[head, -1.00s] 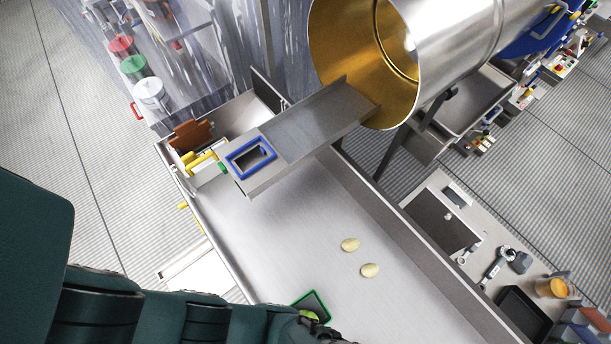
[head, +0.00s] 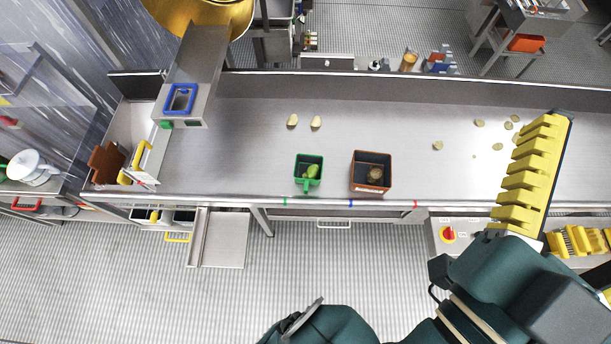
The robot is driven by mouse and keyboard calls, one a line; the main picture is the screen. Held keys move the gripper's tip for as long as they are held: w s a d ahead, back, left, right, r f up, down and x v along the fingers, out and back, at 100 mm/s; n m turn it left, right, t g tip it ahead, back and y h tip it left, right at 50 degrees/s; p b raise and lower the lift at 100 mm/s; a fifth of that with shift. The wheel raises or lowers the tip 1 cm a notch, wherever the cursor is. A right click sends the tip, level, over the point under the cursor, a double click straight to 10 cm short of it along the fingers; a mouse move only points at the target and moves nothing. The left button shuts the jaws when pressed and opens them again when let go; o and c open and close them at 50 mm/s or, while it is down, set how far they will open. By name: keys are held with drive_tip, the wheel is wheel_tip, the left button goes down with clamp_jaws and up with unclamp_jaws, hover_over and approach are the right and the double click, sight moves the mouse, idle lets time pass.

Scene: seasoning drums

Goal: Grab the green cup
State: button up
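A small square green cup (head: 309,180) stands on the steel worktop near its front edge, left of a brown-red square container. A green, rounded item lies inside it. My dark teal arm comes in from the lower right and lies in front of the worktop, along the bottom of the view. The arm parts that show are apart from the green cup.
The brown-red container (head: 371,185) holds brownish pieces. Pale potato-like pieces (head: 316,123) and several slices (head: 497,147) lie on the worktop (head: 235,165). A chute with a blue frame (head: 181,99) overhangs the left.

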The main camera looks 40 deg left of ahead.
drive_tip(key=shift+w+a, duration=0.45)
drive_tip(key=shift+c, duration=0.3)
drive_tip(key=shift+d, duration=0.1)
drive_tip(key=c, duration=0.8)
